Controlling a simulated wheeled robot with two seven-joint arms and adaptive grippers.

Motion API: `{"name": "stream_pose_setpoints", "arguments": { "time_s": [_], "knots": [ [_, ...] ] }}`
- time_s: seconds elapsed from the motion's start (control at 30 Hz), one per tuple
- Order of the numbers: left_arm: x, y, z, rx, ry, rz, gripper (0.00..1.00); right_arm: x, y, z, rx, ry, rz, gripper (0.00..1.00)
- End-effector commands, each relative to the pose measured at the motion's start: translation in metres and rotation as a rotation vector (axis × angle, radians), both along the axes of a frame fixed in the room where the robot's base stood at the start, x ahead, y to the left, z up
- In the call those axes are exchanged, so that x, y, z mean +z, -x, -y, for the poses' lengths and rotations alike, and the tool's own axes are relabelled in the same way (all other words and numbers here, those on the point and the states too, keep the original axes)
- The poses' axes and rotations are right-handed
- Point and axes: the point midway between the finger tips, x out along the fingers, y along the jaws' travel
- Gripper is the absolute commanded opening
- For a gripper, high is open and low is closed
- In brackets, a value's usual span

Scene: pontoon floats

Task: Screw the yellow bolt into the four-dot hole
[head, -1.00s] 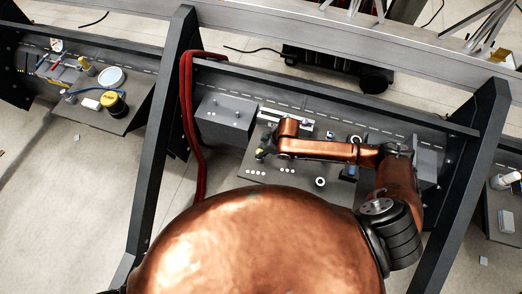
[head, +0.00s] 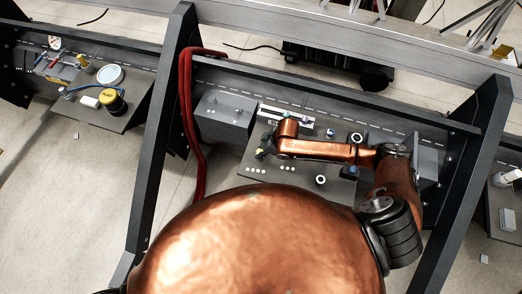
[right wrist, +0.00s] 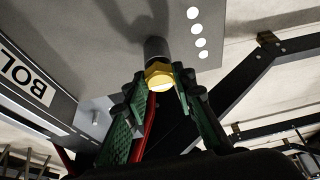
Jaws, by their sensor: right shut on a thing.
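The yellow bolt (right wrist: 159,74) shows its hex head in the right wrist view, between the green fingers of my right gripper (right wrist: 160,88). The gripper is shut on it. A dark cylinder (right wrist: 155,47) lies directly beyond the head, against the grey plate; I cannot tell whether it is the bolt's shank or a collar around the hole. The four-dot mark (right wrist: 198,35) is beside it on the plate. In the head view the right gripper (head: 262,153) is at the plate's left part, just above the white dots (head: 257,169). The hole itself is hidden. My left gripper is out of view.
A grey box (head: 225,118) with small pegs stands left of the plate. A red hose (head: 187,120) hangs by the dark post. White rings (head: 320,180) and small parts lie right of the gripper. A second shelf (head: 125,118) at far left holds a yellow-topped pot (head: 111,101).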

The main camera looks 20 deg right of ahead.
Motion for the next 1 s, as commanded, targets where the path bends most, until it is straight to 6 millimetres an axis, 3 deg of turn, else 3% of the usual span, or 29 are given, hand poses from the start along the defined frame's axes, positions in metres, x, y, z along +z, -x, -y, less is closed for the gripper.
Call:
{"name": "stream_pose_setpoints", "arguments": {
  "time_s": [0.17,0.2,0.5,0.8,1.0],
  "knots": [
    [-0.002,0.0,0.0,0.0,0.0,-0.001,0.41,-0.005,0.0,0.0,0.0,-0.001,0.001,0.0],
    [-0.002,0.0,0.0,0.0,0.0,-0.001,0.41,-0.005,0.0,0.0,0.0,-0.001,0.001,0.25],
    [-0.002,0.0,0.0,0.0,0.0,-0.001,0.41,-0.004,0.0,0.0,0.0,-0.001,0.001,0.45],
    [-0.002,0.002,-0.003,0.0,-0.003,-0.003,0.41,-0.003,0.0,0.001,-0.001,0.0,0.0,0.45],
    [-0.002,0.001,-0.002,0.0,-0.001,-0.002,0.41,0.021,0.006,0.009,0.0,0.0,0.0,0.45]
  ]
}}
